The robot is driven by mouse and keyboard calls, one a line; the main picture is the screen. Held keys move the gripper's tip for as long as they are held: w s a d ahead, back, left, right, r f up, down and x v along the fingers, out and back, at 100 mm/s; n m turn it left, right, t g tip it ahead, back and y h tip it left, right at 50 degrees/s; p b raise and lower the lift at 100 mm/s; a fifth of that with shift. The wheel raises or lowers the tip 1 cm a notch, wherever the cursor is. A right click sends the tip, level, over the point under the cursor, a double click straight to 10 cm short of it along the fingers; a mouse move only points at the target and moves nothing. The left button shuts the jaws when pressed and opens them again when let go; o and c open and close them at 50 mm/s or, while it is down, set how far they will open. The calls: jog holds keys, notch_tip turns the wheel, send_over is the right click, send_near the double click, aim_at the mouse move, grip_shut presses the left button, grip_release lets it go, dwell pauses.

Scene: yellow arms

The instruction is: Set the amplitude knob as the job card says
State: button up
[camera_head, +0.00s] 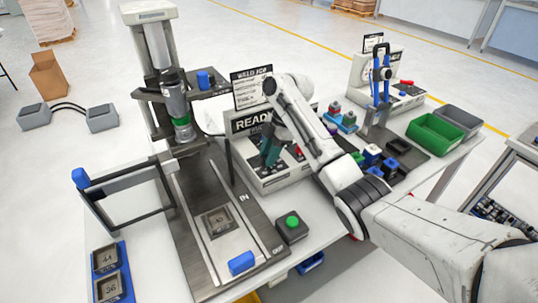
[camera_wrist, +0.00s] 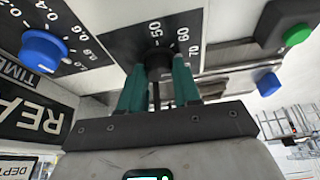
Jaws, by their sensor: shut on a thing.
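The controller box (camera_head: 283,178) has a display reading "READY". The job card (camera_head: 252,87) stands behind it, headed "WELD JOB"; its smaller lines are too small to read. In the wrist view, my gripper (camera_wrist: 159,80) has its two teal fingers on either side of a black knob (camera_wrist: 158,58), shut on it. A dial scale (camera_wrist: 185,38) with 50, 60 and 70 shows beside this knob. Its name label and pointer are hidden. In the head view, my gripper (camera_head: 271,146) is at the box's front face and hides the knob.
A blue knob (camera_wrist: 42,50) with a 0.2 to 1.0 scale and a "TIME" label sits beside the held knob. The welding press (camera_head: 175,105) stands left of the box. A green button (camera_head: 292,221) is in front. Coloured blocks and a green bin (camera_head: 434,134) are at right.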

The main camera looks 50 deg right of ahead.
dwell(0.4)
jog(key=o, duration=1.1)
jog(key=shift+c, duration=0.2)
jog(key=p+v, duration=0.2)
jog(key=v, duration=0.8)
jog(key=shift+r, duration=0.4)
jog(key=shift+d, duration=0.1)
